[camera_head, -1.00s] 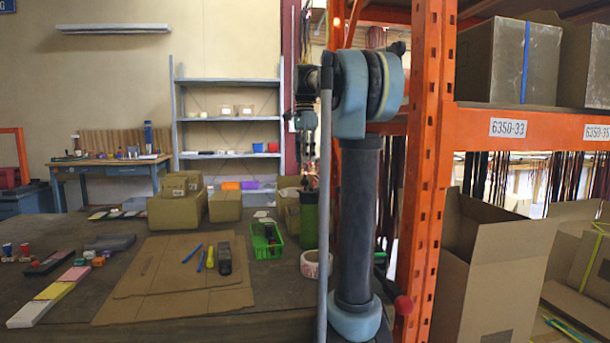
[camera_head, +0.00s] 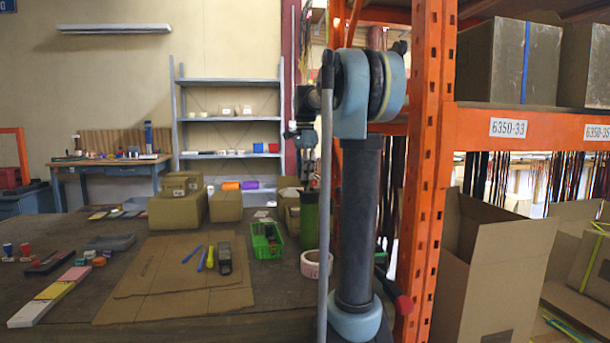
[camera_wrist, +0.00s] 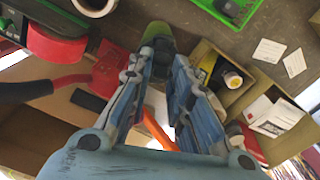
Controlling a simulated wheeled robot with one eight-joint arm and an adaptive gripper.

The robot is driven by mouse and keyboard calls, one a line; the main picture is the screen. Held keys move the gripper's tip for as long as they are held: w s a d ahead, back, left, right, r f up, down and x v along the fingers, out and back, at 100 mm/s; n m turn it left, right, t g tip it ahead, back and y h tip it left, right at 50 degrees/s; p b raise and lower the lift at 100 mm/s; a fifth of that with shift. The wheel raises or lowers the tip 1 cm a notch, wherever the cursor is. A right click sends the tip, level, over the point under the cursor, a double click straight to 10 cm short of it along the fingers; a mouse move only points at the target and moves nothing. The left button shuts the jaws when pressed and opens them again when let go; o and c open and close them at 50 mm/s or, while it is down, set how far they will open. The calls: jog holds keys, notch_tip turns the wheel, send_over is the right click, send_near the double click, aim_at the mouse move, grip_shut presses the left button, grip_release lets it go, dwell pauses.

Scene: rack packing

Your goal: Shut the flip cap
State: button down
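A green cylindrical bottle (camera_head: 309,215) stands upright on the table beside my arm column in the head view. My gripper (camera_head: 307,168) points down above it, small and partly merged with the dark background. In the wrist view, a green object with a dark grey top (camera_wrist: 158,36) shows just beyond my fingertips (camera_wrist: 162,62); it looks like the same bottle. The two blue fingers run close together, and I cannot tell whether the tips touch each other or the object. The flip cap itself is not clear in either view.
A green basket (camera_head: 266,240) and a tape roll (camera_head: 316,264) are near the bottle. Small cardboard boxes (camera_head: 225,206) stand behind. Flat cardboard (camera_head: 180,285) holds pens and a dark tool. An orange rack post (camera_head: 422,180) rises close to the right of my arm.

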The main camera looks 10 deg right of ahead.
jog(key=shift+d, duration=0.15)
jog(key=y, duration=0.1)
jog(key=d+y, duration=0.1)
jog(key=w+d+g+y, duration=0.1)
jog(key=shift+d+f+y, duration=0.15)
jog(key=shift+f+y, duration=0.1)
jog(key=shift+y, duration=0.05)
jog(key=shift+w+d+f+g+y, duration=0.15)
jog(key=shift+d+f+g+y, duration=0.25)
jog(key=shift+y, duration=0.5)
jog(key=shift+w+d+f+g+y, duration=0.1)
jog(key=shift+d+f+g+y, duration=0.15)
jog(key=shift+d+y, duration=0.45)
jog(key=shift+a, duration=0.2)
